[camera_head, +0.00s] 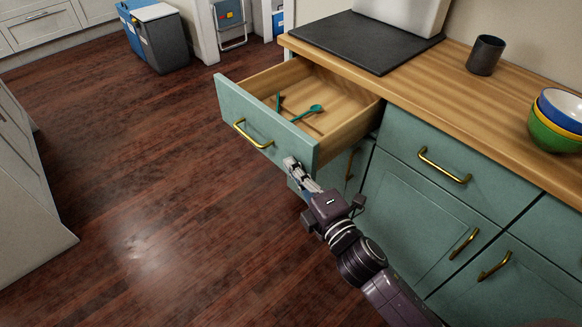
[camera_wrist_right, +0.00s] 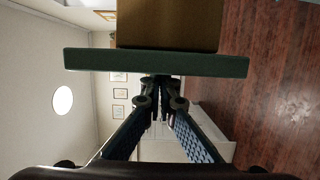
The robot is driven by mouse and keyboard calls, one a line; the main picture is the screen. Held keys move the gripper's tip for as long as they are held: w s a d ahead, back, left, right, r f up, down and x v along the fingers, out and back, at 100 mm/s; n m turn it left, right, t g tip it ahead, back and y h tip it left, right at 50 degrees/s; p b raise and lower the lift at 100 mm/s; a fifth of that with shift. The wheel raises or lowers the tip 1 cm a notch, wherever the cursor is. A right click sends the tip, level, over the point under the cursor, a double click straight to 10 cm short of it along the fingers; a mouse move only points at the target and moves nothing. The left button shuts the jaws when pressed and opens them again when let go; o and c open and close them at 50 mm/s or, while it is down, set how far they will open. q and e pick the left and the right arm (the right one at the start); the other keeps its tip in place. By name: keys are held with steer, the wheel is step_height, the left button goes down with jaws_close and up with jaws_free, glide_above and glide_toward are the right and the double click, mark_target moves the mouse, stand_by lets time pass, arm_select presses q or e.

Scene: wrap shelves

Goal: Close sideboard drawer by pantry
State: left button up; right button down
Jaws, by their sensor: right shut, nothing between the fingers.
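The sideboard drawer (camera_head: 262,127) stands pulled open in the head view, with a teal front and a brass handle (camera_head: 252,135). Two teal utensils, one a spoon (camera_head: 307,112), lie inside it. My right gripper (camera_head: 291,163) is shut and empty at the right end of the drawer front, close to its outer face; whether it touches cannot be told. In the right wrist view the drawer front's edge (camera_wrist_right: 155,62) crosses just beyond my fingertips (camera_wrist_right: 160,104), with the wooden drawer box (camera_wrist_right: 170,24) behind it. My left gripper is not in view.
The teal sideboard (camera_head: 425,205) has other closed drawers and doors with brass handles. Its wooden top holds a dark mat (camera_head: 366,40), a dark cup (camera_head: 486,55) and stacked bowls (camera_head: 558,121). Bins (camera_head: 160,38) stand at the back. The wood floor (camera_head: 130,180) left of the drawer is clear.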

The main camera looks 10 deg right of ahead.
mark_target(346, 136)
steer(key=w+d, duration=0.1)
steer(key=d, duration=0.1)
steer(key=w+d+p, duration=0.1)
steer(key=w+d, duration=0.3)
steer(key=d, duration=0.1)
steer(key=shift+r, duration=0.1)
steer(key=w+d, duration=0.1)
steer(key=d, duration=0.1)
steer(key=w+d, duration=0.3)
steer(key=d, duration=0.1)
steer(key=shift+w+d, duration=0.1)
steer(key=shift+w, duration=0.15)
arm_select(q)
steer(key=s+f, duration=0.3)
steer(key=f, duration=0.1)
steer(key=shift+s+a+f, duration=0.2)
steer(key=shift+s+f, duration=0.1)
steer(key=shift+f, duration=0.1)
arm_select(e)
steer(key=shift+w+d, duration=0.45)
steer(key=shift+d, duration=0.15)
